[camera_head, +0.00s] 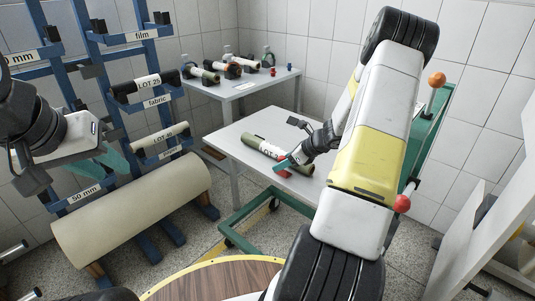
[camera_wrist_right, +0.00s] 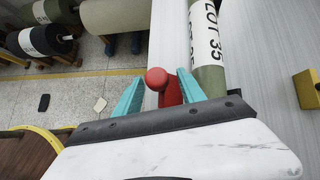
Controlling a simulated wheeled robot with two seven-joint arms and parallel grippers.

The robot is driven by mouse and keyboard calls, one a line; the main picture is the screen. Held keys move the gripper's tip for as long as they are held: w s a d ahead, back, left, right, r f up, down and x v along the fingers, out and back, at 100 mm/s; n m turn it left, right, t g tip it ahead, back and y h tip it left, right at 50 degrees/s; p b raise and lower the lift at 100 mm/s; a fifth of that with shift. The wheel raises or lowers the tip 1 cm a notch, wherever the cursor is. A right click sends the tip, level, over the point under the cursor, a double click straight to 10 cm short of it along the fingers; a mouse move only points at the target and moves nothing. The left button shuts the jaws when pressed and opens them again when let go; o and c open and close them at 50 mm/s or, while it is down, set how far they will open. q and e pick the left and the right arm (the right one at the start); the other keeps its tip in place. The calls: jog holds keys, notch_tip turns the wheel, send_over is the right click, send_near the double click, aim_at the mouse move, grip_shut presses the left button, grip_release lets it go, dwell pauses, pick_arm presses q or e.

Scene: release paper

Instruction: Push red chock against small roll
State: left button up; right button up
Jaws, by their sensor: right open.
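The small roll (camera_head: 254,142), olive green with a white LOT 35 label, lies on the white table; it also shows in the right wrist view (camera_wrist_right: 211,75). The red chock (camera_wrist_right: 171,94), with a round red knob, sits beside the roll near the table's edge. In the head view only a bit of the chock (camera_head: 284,173) shows. My right gripper (camera_wrist_right: 160,86) is open, its teal fingers on either side of the chock. I cannot tell whether chock and roll touch. My left gripper (camera_head: 112,162) is at the far left, away from the table; its jaw gap is unclear.
A yellow block (camera_wrist_right: 307,88) lies across the table, beyond the roll. A blue rack (camera_head: 150,62) with labelled rolls and a large cream roll (camera_head: 135,212) stands at left. A back table (camera_head: 240,86) holds several small rolls. A green cart frame (camera_head: 246,230) is below.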

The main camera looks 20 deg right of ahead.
jog(key=shift+w+a+f, duration=0.2)
jog(key=shift+w+f, duration=0.05)
jog(key=shift+f, duration=0.05)
grip_shut()
jog(key=shift+w+d, duration=0.35)
jog(key=shift+d, duration=0.3)
jog(key=shift+w+d, duration=0.35)
jog(key=shift+d, duration=0.3)
grip_release()
jog(key=shift+d, duration=0.1)
jog(key=shift+s, duration=0.1)
